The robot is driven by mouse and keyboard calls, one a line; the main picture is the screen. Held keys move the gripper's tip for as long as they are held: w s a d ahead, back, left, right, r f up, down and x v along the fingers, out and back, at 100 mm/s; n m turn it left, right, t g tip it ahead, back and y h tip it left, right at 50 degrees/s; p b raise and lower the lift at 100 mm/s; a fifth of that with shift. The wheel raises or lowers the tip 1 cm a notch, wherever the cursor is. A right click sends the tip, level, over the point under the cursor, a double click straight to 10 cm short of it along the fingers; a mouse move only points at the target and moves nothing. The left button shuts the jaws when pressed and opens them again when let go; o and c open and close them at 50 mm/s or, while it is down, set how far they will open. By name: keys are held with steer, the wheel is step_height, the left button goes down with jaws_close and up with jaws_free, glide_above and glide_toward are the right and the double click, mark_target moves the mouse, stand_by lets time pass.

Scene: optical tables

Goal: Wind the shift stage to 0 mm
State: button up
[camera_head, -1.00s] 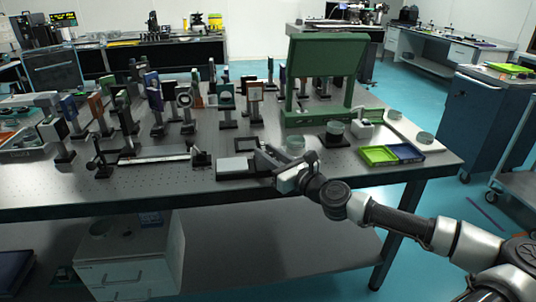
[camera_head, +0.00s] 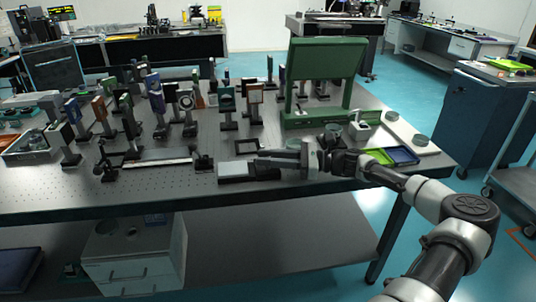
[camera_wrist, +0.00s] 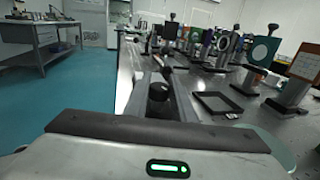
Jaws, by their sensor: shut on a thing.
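A low block with a light top plate and dark sides (camera_head: 233,169), which I take to be the shift stage, lies near the front edge of the optical table. My gripper (camera_head: 262,163) reaches in from the right, level, with its fingertips at the block's right end. In the wrist view my gripper (camera_wrist: 158,80) has its fingers around a small black round knob (camera_wrist: 158,92), and is shut on it. The fingers mostly hide the stage there. I cannot read any scale or position mark.
A square black frame (camera_head: 247,146) lies just behind the stage. A long rail (camera_head: 157,162) lies to its left. Several upright optics mounts stand behind. A green panel (camera_head: 325,75), a yellow-green tray (camera_head: 376,156) and a blue tray (camera_head: 402,155) are to the right.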

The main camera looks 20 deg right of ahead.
steer(key=shift+f+n+g+y, duration=0.15)
steer(key=shift+n+g+y, duration=0.15)
steer(key=shift+n+g, duration=0.15)
steer(key=o, duration=1.1)
steer(key=shift+c, duration=0.2)
steer(key=shift+d, duration=0.1)
steer(key=shift+s+d, duration=0.15)
steer(key=shift+d, duration=0.2)
steer(key=p+v, duration=0.1)
steer(key=v, duration=1.5)
steer(key=shift+s+d, duration=0.1)
steer(key=shift+d, duration=0.15)
steer(key=shift+a, duration=0.1)
